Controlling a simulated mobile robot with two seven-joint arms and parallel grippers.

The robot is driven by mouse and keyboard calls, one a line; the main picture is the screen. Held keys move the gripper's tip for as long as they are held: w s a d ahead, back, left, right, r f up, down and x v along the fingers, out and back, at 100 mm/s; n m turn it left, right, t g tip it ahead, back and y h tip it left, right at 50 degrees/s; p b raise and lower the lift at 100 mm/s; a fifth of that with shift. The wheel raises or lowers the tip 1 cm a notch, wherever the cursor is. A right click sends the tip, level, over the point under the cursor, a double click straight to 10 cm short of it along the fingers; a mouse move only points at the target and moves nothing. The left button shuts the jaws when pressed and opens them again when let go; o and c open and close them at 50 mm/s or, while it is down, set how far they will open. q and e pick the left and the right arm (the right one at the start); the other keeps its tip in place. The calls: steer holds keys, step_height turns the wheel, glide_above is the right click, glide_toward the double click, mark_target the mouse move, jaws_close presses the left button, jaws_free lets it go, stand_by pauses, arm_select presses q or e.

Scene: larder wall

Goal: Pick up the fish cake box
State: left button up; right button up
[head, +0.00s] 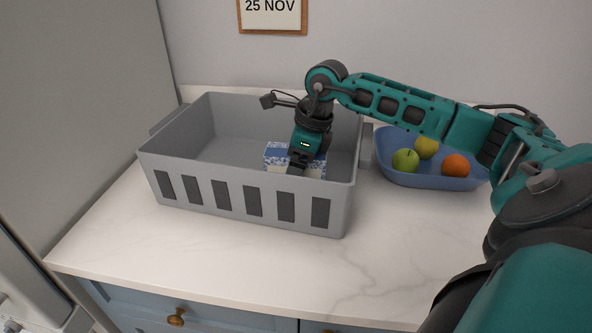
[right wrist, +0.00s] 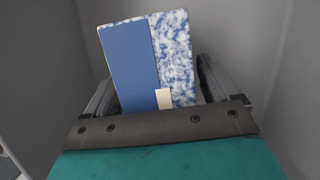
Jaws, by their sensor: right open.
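A blue and white patterned box (head: 276,155), which I take to be the fish cake box, is inside the grey crate (head: 255,205), towards its right side. My right gripper (head: 299,168) reaches down into the crate and hides part of the box in the head view. In the right wrist view, the box (right wrist: 135,62) shows a plain blue part, a mottled blue-white part and a small cream patch. The open fingers of my right gripper (right wrist: 158,90) are on either side of it. I cannot tell whether they touch it. My left gripper is not in view.
The crate walls stand close around my right gripper. A blue bowl (head: 412,178) with green, yellow and orange fruit stands right of the crate, beneath my right arm. The marble counter (head: 180,240) is clear in front. A tall grey cabinet (head: 85,110) stands at left.

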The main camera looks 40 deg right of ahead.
steer(key=shift+f, duration=0.2)
steer(key=shift+c, duration=0.2)
steer(key=c, duration=1.2)
steer(key=shift+c, duration=0.5)
